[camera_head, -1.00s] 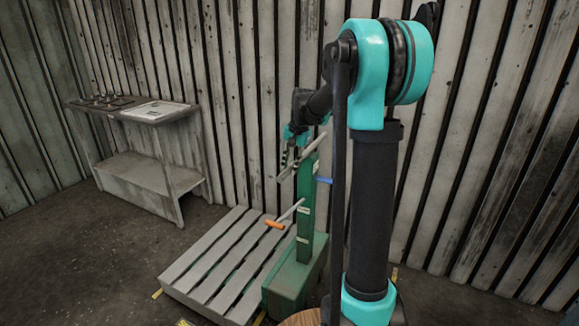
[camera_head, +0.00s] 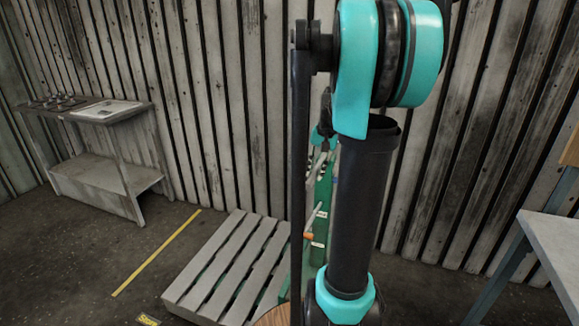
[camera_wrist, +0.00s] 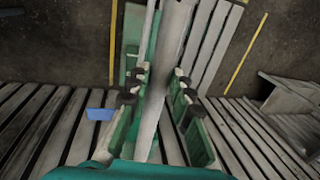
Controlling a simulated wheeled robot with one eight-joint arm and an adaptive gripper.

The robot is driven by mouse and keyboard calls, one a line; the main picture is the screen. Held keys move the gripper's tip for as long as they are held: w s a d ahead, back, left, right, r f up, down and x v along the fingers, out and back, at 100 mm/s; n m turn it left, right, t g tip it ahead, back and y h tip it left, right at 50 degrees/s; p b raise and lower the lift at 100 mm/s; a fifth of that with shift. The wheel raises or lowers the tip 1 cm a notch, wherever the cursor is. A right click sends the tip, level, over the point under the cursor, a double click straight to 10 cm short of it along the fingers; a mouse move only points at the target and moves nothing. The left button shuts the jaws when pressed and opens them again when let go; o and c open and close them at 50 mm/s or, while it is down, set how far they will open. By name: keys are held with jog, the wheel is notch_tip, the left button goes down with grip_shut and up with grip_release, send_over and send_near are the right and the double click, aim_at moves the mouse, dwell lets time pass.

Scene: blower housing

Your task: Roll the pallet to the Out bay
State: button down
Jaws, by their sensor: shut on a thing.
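The grey slatted pallet (camera_head: 225,268) lies low beside a green wheeled lift (camera_head: 321,205) with an upright mast. My arm hides part of both. My gripper (camera_wrist: 158,92) is shut on the lift's grey handle bar (camera_wrist: 168,45), with dark-padded fingers on both sides of it. In the head view my gripper (camera_head: 318,160) shows small near the top of the mast, partly behind my arm. An orange-ended lever (camera_head: 308,236) sticks out from the mast. I cannot make out a bay marked Out.
A yellow floor line (camera_head: 155,254) runs left of the pallet, with a yellow-edged floor label (camera_head: 148,320), only partly readable, in front. A side table (camera_head: 105,118) stands at the left wall. A grey-topped table (camera_head: 555,238) stands at right. The ribbed wall is close behind the lift.

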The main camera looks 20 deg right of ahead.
jog(key=s+d, duration=0.7)
jog(key=d, duration=0.2)
jog(key=s+d, duration=0.7)
jog(key=d, duration=0.3)
jog(key=shift+d, duration=0.25)
jog(key=c, duration=1.3)
grip_release()
jog(key=shift+s, duration=0.1)
jog(key=shift+c, duration=0.2)
jog(key=shift+r, duration=0.15)
notch_tip(320, 180, up, 12)
jog(key=s+d, duration=0.1)
jog(key=d, duration=0.1)
jog(key=shift+s+f, duration=0.15)
jog(key=shift+f, duration=0.1)
jog(key=shift+a, duration=0.1)
